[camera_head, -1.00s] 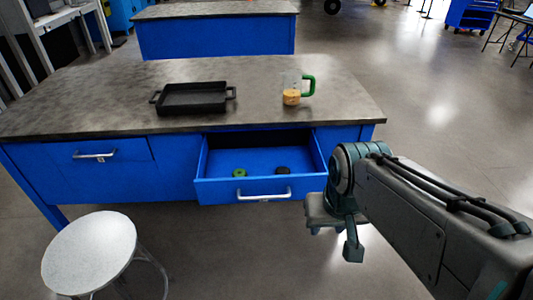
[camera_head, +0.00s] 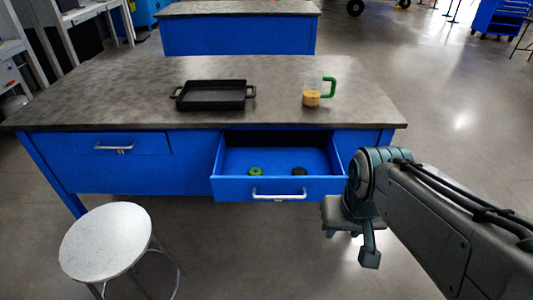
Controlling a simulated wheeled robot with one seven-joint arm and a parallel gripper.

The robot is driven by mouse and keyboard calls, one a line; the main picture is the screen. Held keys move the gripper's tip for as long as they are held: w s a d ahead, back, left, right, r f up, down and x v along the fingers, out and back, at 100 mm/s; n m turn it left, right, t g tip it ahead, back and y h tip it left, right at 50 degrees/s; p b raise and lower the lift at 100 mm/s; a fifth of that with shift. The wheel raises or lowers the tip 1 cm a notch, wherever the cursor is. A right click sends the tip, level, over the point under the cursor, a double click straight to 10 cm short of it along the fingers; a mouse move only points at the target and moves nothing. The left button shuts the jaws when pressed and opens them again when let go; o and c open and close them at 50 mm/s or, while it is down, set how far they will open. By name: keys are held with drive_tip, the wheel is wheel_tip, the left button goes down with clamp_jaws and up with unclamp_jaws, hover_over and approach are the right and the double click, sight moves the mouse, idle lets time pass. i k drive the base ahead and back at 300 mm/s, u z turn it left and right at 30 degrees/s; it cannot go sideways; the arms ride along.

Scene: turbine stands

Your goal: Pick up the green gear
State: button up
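The green gear (camera_head: 256,171) is a small round piece lying on the floor of the open blue drawer (camera_head: 229,160), left of the drawer's middle. A dark round piece (camera_head: 299,171) lies in the same drawer to its right. My gripper (camera_head: 369,258) hangs at the end of my arm, to the right of the drawer and apart from it. Its fingers are too small and too turned away to tell whether they are open or shut. I see nothing held in it.
A black tray (camera_head: 213,106) with two handles and a clear cup with a green handle (camera_head: 314,95) stand on the worktable (camera_head: 120,95). A round stool (camera_head: 105,246) stands at the front left. The floor before the drawer is clear.

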sight(257, 171)
drive_tip(key=u, duration=0.45)
drive_tip(key=k, duration=1.1)
drive_tip(key=u, duration=0.85)
drive_tip(key=i, duration=1.85)
drive_tip(key=z, duration=0.9)
drive_tip(key=i, duration=0.9)
drive_tip(key=z, duration=0.45)
